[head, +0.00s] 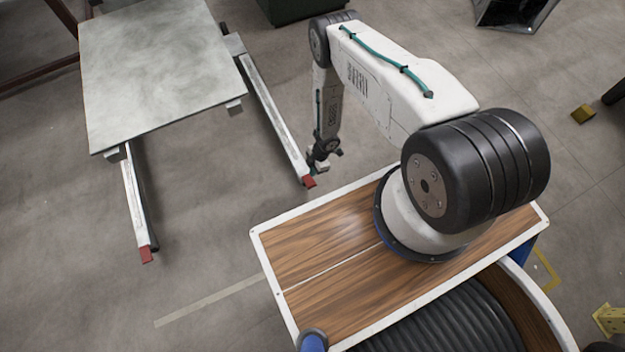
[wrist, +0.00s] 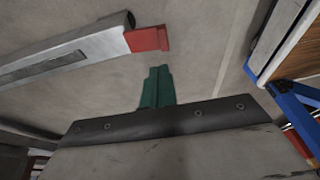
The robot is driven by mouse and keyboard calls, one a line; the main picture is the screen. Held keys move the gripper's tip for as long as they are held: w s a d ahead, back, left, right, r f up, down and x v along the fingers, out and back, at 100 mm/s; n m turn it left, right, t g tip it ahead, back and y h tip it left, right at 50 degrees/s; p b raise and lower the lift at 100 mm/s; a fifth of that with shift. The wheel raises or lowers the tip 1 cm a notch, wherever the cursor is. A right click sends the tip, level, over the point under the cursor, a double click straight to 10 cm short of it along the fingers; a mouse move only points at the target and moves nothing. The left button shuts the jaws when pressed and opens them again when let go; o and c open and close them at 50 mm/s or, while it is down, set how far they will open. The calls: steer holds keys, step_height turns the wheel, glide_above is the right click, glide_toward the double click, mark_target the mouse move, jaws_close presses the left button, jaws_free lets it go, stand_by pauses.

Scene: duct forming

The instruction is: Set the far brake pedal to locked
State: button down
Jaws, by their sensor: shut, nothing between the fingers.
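Two red brake pedals sit on the ends of the white rails under a grey sheet-topped table. One red pedal (head: 309,182) is on the right rail, close to my gripper; the other red pedal (head: 147,254) is on the left rail, farther from my arm. I cannot tell for sure which is the far one, or whether either is locked. My gripper (head: 318,166) points down beside the right rail's end. In the wrist view my green fingers (wrist: 157,85) are shut together and empty, apart from a red pedal (wrist: 149,39) on a white rail.
The table's grey top (head: 160,70) spans both rails. The wood-topped base carrying my arm is mine. Bare concrete floor (head: 215,210) lies between the rails and around them. A dark green box (head: 290,10) stands at the back.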

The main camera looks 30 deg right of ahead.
steer(key=x, duration=0.4)
steer(key=d+x, duration=0.1)
steer(key=x, duration=0.1)
steer(key=shift+s+f, duration=0.25)
steer(key=shift+f, duration=0.25)
steer(key=f, duration=0.1)
steer(key=s+f, duration=0.1)
steer(key=shift+s+f, duration=0.3)
steer(key=shift+s, duration=0.05)
steer(key=r, duration=0.4)
steer(key=shift+s+r, duration=0.2)
steer(key=shift+s, duration=0.1)
step_height(320, 180, up, 9)
glide_above(311, 184)
steer(key=s+d, duration=0.4)
steer(key=s, duration=0.1)
steer(key=shift+a+f, duration=0.1)
steer(key=shift+a, duration=0.05)
